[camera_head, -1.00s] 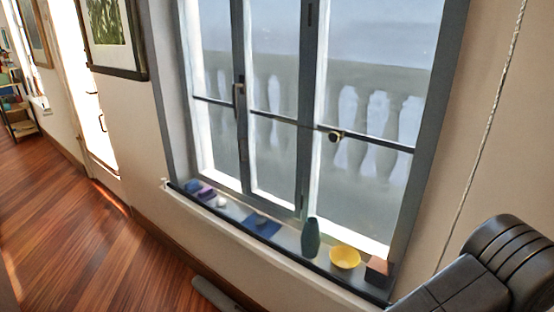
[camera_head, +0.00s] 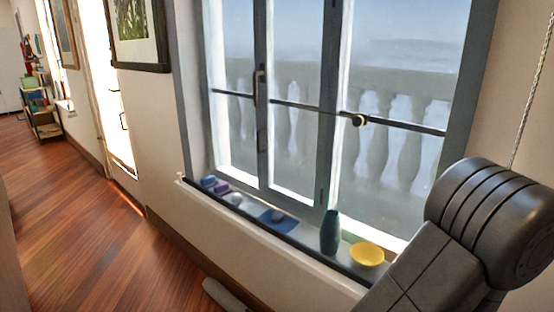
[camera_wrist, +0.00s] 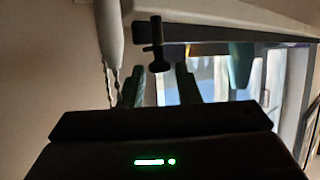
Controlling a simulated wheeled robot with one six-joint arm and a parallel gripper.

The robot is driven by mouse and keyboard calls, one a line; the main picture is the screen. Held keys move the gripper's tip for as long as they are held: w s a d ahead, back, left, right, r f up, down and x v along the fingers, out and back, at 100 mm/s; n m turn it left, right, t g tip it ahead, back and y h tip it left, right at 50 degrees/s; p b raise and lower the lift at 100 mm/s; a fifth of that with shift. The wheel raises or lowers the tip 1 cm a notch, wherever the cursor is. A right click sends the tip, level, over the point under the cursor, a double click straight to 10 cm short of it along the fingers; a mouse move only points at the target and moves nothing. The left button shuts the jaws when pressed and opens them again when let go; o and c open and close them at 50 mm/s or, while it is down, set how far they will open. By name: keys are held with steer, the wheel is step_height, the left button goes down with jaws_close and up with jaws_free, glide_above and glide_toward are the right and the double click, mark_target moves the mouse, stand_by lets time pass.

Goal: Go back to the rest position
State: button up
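My gripper (camera_wrist: 162,88) shows in the wrist view, with its two fingers apart and nothing visible held between them. In the head view only my dark arm shows at the lower right; the gripper is outside that picture. The window sill (camera_wrist: 230,33) runs across the top of the wrist view, which looks upside down. A teal vase (camera_wrist: 240,63) and a bit of the yellow bowl (camera_wrist: 196,48) show beyond the fingers. A dark knobbed thing (camera_wrist: 157,45) stands near the fingertips; I cannot tell what it is.
On the sill in the head view stand a teal vase (camera_head: 330,232), a yellow bowl (camera_head: 367,254), a blue mat (camera_head: 277,222) and small blue, purple and white things. A cord (camera_head: 532,95) hangs at right. A shelf (camera_head: 40,105) stands far left.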

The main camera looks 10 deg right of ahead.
steer(key=m+g+h+b, duration=0.1)
steer(key=b, duration=0.1)
steer(key=m+h+b, duration=0.2)
steer(key=b, duration=0.1)
steer(key=a+m+g+h+b, duration=0.1)
steer(key=h+b, duration=0.1)
steer(key=b, duration=0.1)
steer(key=shift+w+m+g, duration=0.3)
steer(key=shift+m, duration=0.1)
steer(key=shift+w+a+r+m+g+h, duration=0.1)
steer(key=shift+w+m+g+h, duration=0.05)
steer(key=shift+m+g+h, duration=0.95)
steer(key=shift+w+m+g+p, duration=0.1)
steer(key=shift+m+g+p, duration=0.4)
steer(key=shift+m+p, duration=0.2)
steer(key=shift+a, duration=0.15)
